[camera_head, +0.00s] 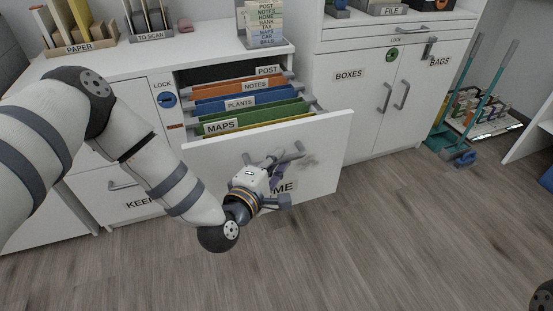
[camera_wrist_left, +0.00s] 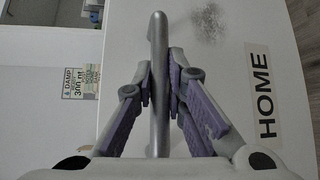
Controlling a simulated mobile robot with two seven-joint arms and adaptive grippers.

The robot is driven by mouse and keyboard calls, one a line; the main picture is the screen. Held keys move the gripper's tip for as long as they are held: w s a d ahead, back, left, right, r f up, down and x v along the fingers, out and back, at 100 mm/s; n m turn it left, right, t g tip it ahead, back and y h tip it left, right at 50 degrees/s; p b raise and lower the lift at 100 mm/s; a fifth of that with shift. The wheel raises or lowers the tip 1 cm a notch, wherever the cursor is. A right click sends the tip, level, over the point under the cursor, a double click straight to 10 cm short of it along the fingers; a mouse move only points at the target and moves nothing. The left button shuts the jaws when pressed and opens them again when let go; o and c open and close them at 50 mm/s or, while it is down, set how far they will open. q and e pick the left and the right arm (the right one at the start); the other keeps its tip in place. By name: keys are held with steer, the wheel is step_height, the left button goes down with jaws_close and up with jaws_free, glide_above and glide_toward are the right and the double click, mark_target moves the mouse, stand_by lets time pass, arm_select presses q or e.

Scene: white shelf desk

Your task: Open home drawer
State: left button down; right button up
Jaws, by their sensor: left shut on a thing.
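The home drawer (camera_head: 325,150) is pulled out from the white desk, with its front standing well forward of the cabinet. Hanging files with labels such as POST, NOTES, PLANTS and MAPS show inside it. My left gripper (camera_head: 276,160) is at the drawer front, partly covering the HOME label. In the left wrist view, its purple-padded fingers (camera_wrist_left: 160,85) are closed on the grey bar handle (camera_wrist_left: 158,30) from both sides. The HOME label (camera_wrist_left: 264,95) is beside it on the white front. My right gripper is not in view.
A LOCK panel with a blue round knob (camera_head: 166,100) is left of the drawer. A cabinet labelled BOXES (camera_head: 350,75) stands shut on the right. Teal-handled cleaning tools (camera_head: 480,90) lean at far right. The wood floor (camera_head: 400,240) in front is clear.

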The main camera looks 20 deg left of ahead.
arm_select(q)
steer(key=c, duration=1.6)
jaws_free()
steer(key=s+r, duration=0.1)
steer(key=s, duration=1.1)
steer(key=shift+a+r, duration=0.3)
steer(key=shift+r, duration=0.05)
